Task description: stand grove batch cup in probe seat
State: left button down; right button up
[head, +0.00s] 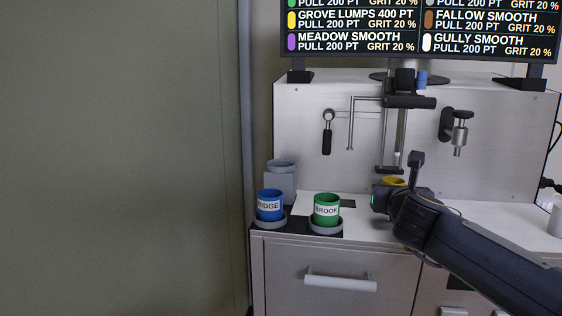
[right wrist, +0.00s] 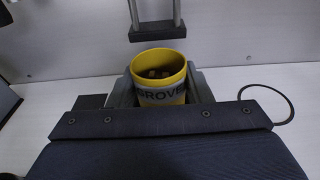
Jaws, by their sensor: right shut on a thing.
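The yellow grove batch cup (right wrist: 161,97) is upright between the fingers of my right gripper (right wrist: 160,88), which is shut on it. Its grey label reads GROVE and brown lumps show inside. In the head view only the cup's yellow top (head: 393,181) shows behind my right gripper (head: 388,192). A dark bar on two rods (right wrist: 157,30) is just beyond the cup in the wrist view; in the head view this bar (head: 389,169) hangs just above and behind it. I cannot make out the probe seat or whether the cup touches the counter. My left gripper is not in view.
A blue RIDGE cup (head: 270,205) and a green BROOK cup (head: 327,209) stand on round grey holders at the left front. A grey container (head: 281,180) is behind them. A bent rod (head: 350,125) and a handle (head: 327,138) stick out from the back panel.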

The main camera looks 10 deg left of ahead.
dwell(0.3)
jog(key=shift+f, duration=0.15)
jog(key=o, duration=1.1)
jog(key=shift+c, duration=0.2)
jog(key=shift+s, duration=0.1)
jog(key=s+b, duration=0.2)
jog(key=s, duration=0.7)
